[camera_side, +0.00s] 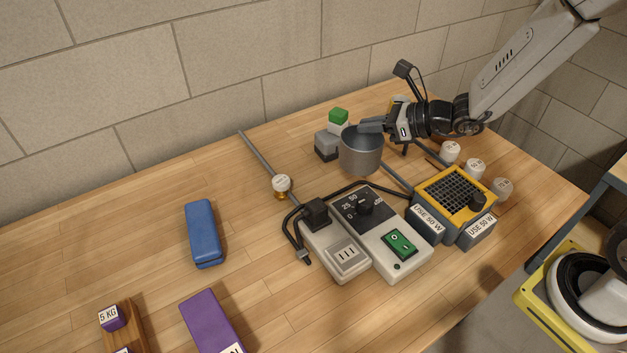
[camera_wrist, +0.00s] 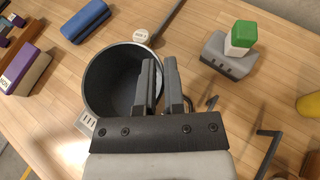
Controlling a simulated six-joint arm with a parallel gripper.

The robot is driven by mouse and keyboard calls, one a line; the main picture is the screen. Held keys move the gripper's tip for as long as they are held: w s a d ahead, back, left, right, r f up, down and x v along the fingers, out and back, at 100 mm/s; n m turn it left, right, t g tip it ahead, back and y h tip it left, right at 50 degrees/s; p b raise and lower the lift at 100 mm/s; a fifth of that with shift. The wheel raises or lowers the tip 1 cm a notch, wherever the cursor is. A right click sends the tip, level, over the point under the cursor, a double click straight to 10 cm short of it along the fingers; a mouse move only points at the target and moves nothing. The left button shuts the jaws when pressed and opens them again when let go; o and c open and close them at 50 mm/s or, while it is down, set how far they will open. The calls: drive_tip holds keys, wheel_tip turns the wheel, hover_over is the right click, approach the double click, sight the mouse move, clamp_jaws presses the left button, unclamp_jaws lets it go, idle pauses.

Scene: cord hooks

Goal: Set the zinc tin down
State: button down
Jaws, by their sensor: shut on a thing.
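The zinc tin (camera_side: 360,153) is a grey, open-topped round can, upright or nearly so, behind the white control boxes. In the wrist view the tin (camera_wrist: 97,80) shows its empty-looking inside. My gripper (camera_side: 365,127) is shut on the tin's rim wall, on the side nearest the arm. In the wrist view the fingers of my gripper (camera_wrist: 160,65) straddle that wall, one inside and one outside. The tin seems held above the table, but the exact gap under it is hard to tell.
A white box with a dial and green switch (camera_side: 399,243), a socket box (camera_side: 346,256) and a yellow-topped unit (camera_side: 453,192) stand in front. A grey block with a green-topped piece (camera_side: 338,117) stands behind. A blue case (camera_side: 203,233) lies left, with bare table around it.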

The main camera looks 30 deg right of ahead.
drive_tip(key=s+a+n+g+y, duration=0.3)
drive_tip(key=s+a+n+g, duration=0.2)
drive_tip(key=s+a, duration=0.65)
drive_tip(key=s+a+n+g+y, duration=0.3)
drive_tip(key=s+a+n+g, duration=0.35)
drive_tip(key=a, duration=0.75)
wheel_tip(320, 180, down, 6)
drive_tip(key=s+m+t, duration=0.1)
drive_tip(key=t, duration=0.1)
drive_tip(key=shift+s+f+m, duration=0.25)
drive_tip(key=shift+m, duration=0.1)
drive_tip(key=shift+a+f, duration=0.1)
drive_tip(key=shift+f, duration=2.15)
drive_tip(key=shift+f, duration=0.1)
drive_tip(key=shift+f, duration=1.65)
